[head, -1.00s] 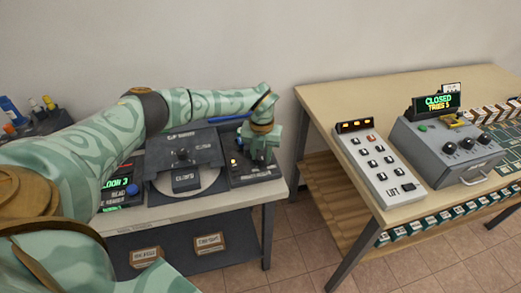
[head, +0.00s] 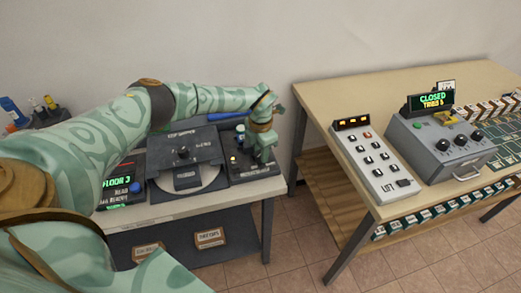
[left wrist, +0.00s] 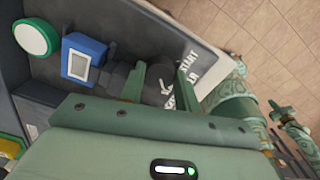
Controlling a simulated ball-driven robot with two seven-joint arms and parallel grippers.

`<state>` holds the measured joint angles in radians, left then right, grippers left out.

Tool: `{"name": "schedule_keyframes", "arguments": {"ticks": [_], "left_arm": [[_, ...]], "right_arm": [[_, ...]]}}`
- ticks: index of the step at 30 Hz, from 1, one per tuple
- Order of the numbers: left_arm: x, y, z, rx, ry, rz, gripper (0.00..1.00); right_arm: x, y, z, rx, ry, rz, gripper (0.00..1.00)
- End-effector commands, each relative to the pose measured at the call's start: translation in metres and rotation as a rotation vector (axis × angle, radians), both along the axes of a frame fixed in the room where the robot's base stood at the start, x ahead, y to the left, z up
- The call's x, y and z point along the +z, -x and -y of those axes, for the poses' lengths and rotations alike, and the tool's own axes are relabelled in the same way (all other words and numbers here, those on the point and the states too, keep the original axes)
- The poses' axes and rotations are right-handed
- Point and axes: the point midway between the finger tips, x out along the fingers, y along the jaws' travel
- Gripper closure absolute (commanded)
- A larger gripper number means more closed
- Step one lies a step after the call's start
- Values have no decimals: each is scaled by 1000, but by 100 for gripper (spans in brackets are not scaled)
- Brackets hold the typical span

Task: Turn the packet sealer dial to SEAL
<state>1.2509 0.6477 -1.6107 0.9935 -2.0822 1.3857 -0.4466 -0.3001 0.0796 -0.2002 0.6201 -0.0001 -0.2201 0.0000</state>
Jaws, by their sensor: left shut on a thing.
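The packet sealer appears to be the dark box (head: 240,170) at the right end of the left table. My left gripper (head: 262,156) reaches down over its right part and hides much of its top. In the left wrist view, my left gripper (left wrist: 160,88) is shut on a dark round dial (left wrist: 158,86) between its two green fingers. White lettering on the dark panel beside the dial reads START, with more letters partly hidden. The dial's pointer and setting cannot be made out.
A blue block (left wrist: 84,58) and a green-rimmed button (left wrist: 36,38) are near the dial. A keypad (head: 375,160) and grey console (head: 440,145) stand on the right table.

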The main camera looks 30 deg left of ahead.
Motion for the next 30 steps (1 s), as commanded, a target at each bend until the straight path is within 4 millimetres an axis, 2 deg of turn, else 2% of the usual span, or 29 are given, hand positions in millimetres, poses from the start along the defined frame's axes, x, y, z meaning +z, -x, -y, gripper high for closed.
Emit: {"name": "schedule_keyframes", "arguments": {"ticks": [8, 21, 22, 24, 30], "left_arm": [[0, 0, 0, -68, -1, 2, 91], [0, -1, 0, -76, -1, 2, 91], [1, -1, 0, -76, -1, 2, 62], [0, 0, -1, -76, -1, 2, 46], [0, 0, -1, -74, -3, 1, 46]], "right_arm": [[1, 0, 0, 0, 0, 0, 100], [1, 0, 0, 0, 1, 0, 100], [1, 0, 0, 0, 1, 0, 100], [1, 0, 0, 0, 1, 0, 100], [1, 0, 0, 0, 1, 0, 100]]}}
